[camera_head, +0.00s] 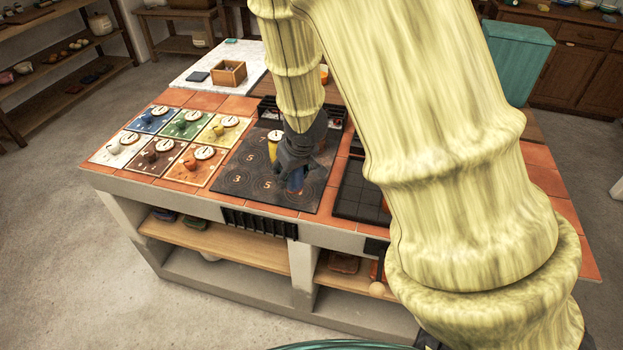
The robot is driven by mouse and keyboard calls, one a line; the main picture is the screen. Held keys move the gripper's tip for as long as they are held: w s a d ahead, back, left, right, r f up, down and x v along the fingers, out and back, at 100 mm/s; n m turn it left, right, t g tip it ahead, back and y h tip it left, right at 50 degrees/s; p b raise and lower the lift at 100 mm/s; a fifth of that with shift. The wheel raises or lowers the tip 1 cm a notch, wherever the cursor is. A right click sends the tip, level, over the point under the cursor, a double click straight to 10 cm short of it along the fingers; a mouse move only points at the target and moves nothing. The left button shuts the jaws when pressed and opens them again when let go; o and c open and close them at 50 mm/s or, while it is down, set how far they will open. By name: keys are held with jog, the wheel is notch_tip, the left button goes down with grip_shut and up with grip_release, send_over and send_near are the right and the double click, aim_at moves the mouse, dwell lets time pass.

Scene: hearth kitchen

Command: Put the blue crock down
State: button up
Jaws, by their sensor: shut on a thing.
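My gripper (295,176) is at the middle of the counter, over the dark board (240,178) marked with numbers and rings. It is shut on the blue crock (296,186), which is small and mostly hidden by the fingers. I cannot tell whether the crock touches the board or hangs just above it.
A dark gridded tray (356,203) lies to the right. A wooden box (228,74) sits on the white slab (190,73) at the back left. My arm hides much of the counter's right side.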

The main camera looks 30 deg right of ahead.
jog(key=s+d+f+b, duration=0.2)
jog(key=s+d+b, duration=0.1)
jog(key=s+d, duration=0.25)
jog(key=w+d+p, duration=0.1)
jog(key=w+d, duration=0.1)
jog(key=w, duration=0.3)
jog(key=w+d+p, duration=0.2)
jog(key=w, duration=0.3)
jog(key=w+d+f+p, duration=0.1)
jog(key=w+d, duration=0.1)
jog(key=w, duration=0.3)
jog(key=shift+w, duration=0.25)
jog(key=shift+f+b, duration=0.8)
jog(key=shift+f, duration=1.1)
jog(key=shift+r, duration=0.1)
jog(key=o, duration=1.5)
